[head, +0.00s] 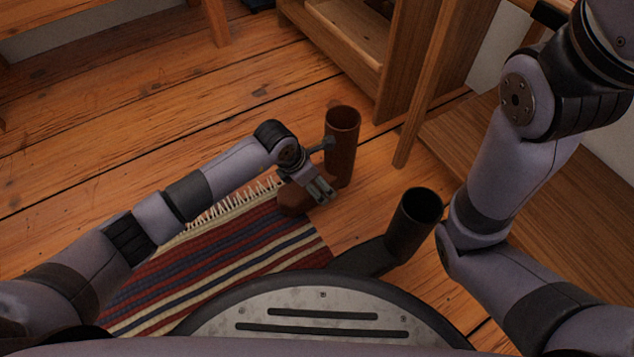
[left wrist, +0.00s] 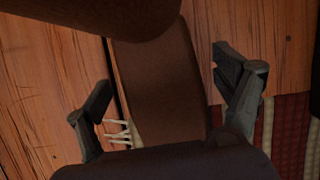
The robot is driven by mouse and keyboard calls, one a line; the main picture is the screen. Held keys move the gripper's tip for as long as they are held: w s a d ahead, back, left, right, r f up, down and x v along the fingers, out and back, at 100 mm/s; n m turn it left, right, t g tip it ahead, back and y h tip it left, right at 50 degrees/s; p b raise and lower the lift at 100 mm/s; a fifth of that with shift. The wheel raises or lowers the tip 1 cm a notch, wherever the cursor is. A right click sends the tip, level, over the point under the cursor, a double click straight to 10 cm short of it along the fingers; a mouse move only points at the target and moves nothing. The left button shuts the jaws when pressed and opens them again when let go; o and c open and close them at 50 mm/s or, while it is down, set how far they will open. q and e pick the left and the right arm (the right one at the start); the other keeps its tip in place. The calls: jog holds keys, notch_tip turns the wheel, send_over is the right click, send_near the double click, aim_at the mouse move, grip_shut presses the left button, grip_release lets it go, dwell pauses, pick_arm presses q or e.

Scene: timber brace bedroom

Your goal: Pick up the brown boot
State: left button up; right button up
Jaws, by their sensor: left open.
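The brown boot (head: 343,135) stands upright on the wooden floor at the rug's far right corner, its shaft opening upward. My left gripper (head: 322,192) is over the boot's foot, just in front of the shaft, and hides part of the foot. In the left wrist view the boot (left wrist: 158,85) runs between the two spread fingers of my left gripper (left wrist: 165,95), with gaps on both sides. The gripper is open and holds nothing. My right arm comes in at the right of the head view, but its gripper is not in view.
A dark boot (head: 413,222) stands at the right, close to my base. A striped rug (head: 220,262) with a fringe lies under my left arm. A wooden shelf unit (head: 350,60) stands behind the brown boot. Open floor (head: 120,120) lies at the left.

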pick_arm(q)
jog(key=shift+c, duration=0.4)
jog(key=c, duration=1.5)
jog(key=shift+r, duration=0.1)
jog(key=shift+c, duration=0.2)
jog(key=shift+r, duration=0.1)
